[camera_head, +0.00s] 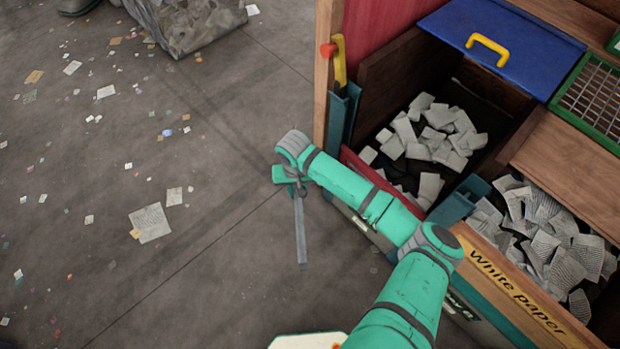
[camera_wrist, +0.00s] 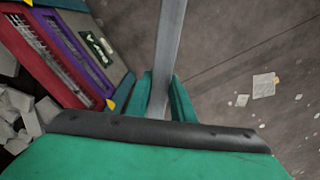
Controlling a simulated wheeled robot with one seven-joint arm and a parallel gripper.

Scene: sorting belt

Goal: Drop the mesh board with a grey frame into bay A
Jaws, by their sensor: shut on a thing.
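My gripper (camera_head: 294,182) is at the end of my green arm, over the grey floor to the left of the wooden bays. It is shut on a long, thin grey piece that hangs down (camera_head: 300,235). This looks like the grey-framed mesh board seen edge-on; its mesh face does not show. In the wrist view the grey edge (camera_wrist: 171,45) runs up between the two green fingers (camera_wrist: 163,98). No label reading A is legible, so I cannot tell which compartment is bay A.
One bay holds white paper scraps (camera_head: 440,130) under a blue lid (camera_head: 505,42) with a yellow handle. A "White paper" sign (camera_head: 515,290) fronts another. A green-framed mesh (camera_head: 595,98) lies at right. Red-framed (camera_wrist: 45,45) and purple-framed (camera_wrist: 82,52) panels show in the wrist view.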

